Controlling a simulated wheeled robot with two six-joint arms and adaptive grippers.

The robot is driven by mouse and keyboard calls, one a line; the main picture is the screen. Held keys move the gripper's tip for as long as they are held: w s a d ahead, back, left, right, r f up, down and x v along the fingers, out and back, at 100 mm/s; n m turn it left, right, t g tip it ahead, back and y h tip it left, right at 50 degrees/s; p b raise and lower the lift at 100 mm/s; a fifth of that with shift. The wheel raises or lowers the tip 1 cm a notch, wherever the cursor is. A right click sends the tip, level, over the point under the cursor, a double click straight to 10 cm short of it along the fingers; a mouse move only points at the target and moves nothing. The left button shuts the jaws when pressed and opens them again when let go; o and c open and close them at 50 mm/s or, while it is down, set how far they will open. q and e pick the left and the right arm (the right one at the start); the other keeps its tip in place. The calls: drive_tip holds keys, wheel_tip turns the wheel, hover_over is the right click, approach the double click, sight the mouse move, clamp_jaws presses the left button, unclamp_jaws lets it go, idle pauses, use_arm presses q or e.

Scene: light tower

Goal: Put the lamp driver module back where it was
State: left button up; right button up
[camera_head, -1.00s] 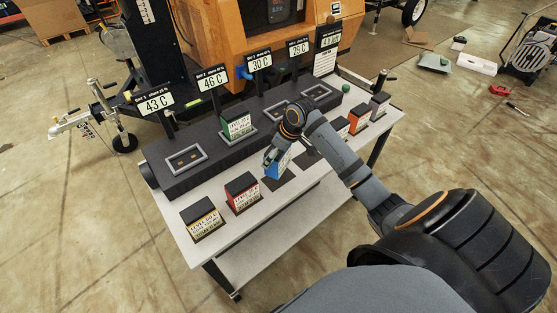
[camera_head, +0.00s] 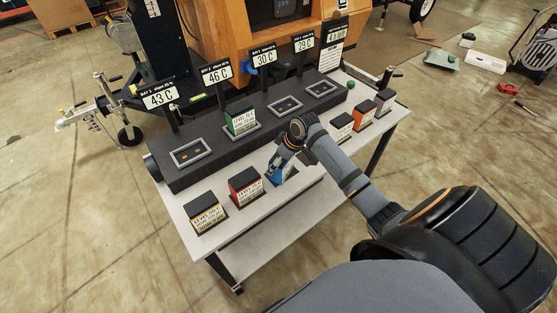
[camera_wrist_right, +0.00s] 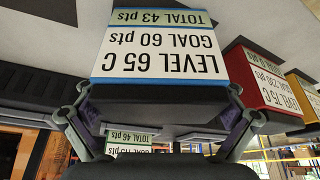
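A blue module (camera_head: 284,175) is in the front row on the white table, right of the red module (camera_head: 245,187). It is at, or just above, its place there; I cannot tell if it bears on the table. My right gripper (camera_head: 279,163) is shut on its black upper part. In the right wrist view the gripper (camera_wrist_right: 158,108) has a finger on each side of the blue module (camera_wrist_right: 160,45), whose label reads "LEVEL 65 C" upside down. The left gripper is not in view.
The dark rack (camera_head: 215,170) has a green module (camera_head: 241,120) in one bay and empty sockets, such as the left one (camera_head: 190,153). A yellow-edged module (camera_head: 207,213) stands at left. White (camera_head: 341,127), orange (camera_head: 362,113) and grey (camera_head: 383,101) modules stand right of my arm.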

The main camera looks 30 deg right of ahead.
drive_tip(key=shift+r, duration=0.1)
drive_tip(key=v, duration=1.2)
